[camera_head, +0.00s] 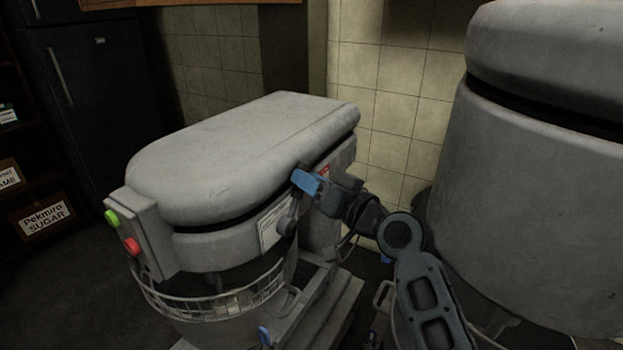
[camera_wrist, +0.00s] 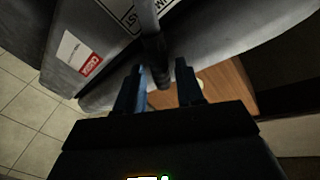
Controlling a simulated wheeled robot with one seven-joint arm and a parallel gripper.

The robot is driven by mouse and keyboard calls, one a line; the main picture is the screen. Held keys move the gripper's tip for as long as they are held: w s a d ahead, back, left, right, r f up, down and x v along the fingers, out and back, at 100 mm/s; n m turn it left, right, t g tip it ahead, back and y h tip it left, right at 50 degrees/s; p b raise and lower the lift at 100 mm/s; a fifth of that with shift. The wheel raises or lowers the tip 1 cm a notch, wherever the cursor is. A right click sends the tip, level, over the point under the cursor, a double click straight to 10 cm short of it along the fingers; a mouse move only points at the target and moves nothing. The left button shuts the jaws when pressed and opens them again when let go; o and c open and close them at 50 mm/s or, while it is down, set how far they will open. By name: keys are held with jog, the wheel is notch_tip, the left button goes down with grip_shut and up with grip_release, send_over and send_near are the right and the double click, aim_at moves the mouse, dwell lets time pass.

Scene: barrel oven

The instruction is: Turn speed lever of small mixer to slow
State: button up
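The small mixer (camera_head: 235,170) is grey, with a rounded top and a wire bowl guard, in the middle of the head view. My gripper (camera_head: 308,182) is at its right side, with a blue finger showing by the casing. In the wrist view a dark rod, which looks like the speed lever (camera_wrist: 151,38), runs down from the mixer side. Its end lies between the two spread fingers of my gripper (camera_wrist: 162,72), nearer the left finger. A gap shows on the right; whether the left finger touches it I cannot tell. The head view does not show the lever clearly.
A larger grey mixer (camera_head: 545,180) stands close on the right of my arm. Green (camera_head: 112,217) and red (camera_head: 131,246) buttons are on the small mixer's front box. A tiled wall (camera_head: 390,100) is behind. A shelf with a sugar box (camera_head: 46,221) is at left.

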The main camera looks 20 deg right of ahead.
grip_shut()
dwell(0.4)
